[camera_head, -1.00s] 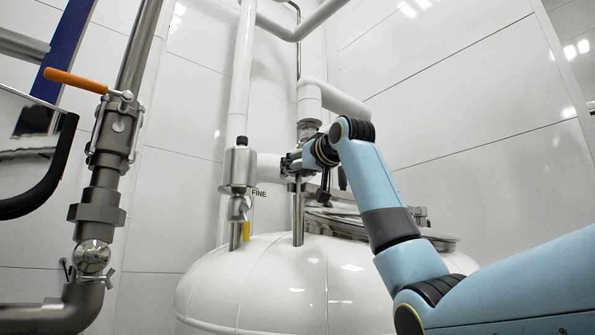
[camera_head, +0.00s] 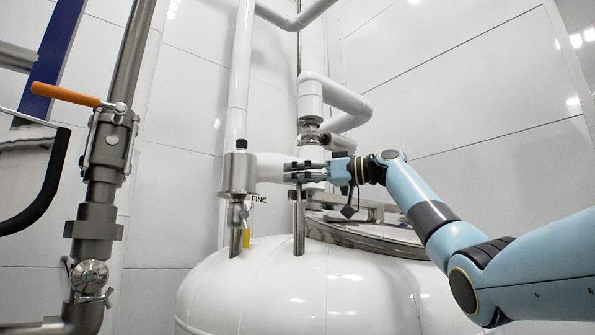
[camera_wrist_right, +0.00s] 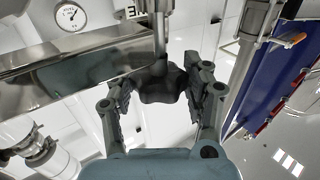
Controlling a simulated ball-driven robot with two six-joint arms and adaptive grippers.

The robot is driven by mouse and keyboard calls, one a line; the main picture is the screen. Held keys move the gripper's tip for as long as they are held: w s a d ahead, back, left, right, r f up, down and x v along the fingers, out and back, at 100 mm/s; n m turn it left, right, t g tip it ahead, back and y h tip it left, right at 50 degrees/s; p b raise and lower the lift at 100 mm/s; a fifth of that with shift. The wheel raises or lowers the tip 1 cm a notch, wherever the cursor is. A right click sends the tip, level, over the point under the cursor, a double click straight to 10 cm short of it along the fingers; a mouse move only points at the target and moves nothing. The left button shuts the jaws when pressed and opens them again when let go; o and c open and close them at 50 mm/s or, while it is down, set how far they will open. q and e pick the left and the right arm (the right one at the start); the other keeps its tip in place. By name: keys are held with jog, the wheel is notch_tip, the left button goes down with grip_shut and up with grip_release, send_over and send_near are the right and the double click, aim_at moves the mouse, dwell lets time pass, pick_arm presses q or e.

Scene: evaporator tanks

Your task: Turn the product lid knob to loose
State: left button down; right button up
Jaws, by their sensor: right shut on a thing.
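My right gripper (camera_head: 292,172) reaches in from the right above the white tank, its fingers pointing left. In the wrist view its two fingers (camera_wrist_right: 160,98) stand on either side of a dark lobed knob (camera_wrist_right: 162,84) and are shut on it. The knob sits on the end of a metal rod (camera_wrist_right: 158,32). In the head view the fingers hide the knob. The round metal lid (camera_head: 375,237) lies on top of the tank, partly behind my arm. My left gripper is not in view.
The white tank (camera_head: 270,290) fills the lower middle. Left of the gripper are a steel valve fitting (camera_head: 239,172) and a vertical white pipe (camera_head: 240,75). An orange valve handle (camera_head: 65,94) is far left. A gauge (camera_wrist_right: 70,16) shows in the wrist view.

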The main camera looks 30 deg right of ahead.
jog(key=shift+n+g+y, duration=0.3)
jog(key=shift+y, duration=0.1)
jog(key=o, duration=1.2)
jog(key=shift+s+d, duration=0.1)
jog(key=shift+d, duration=0.05)
jog(key=v, duration=1.2)
jog(key=shift+f, duration=0.1)
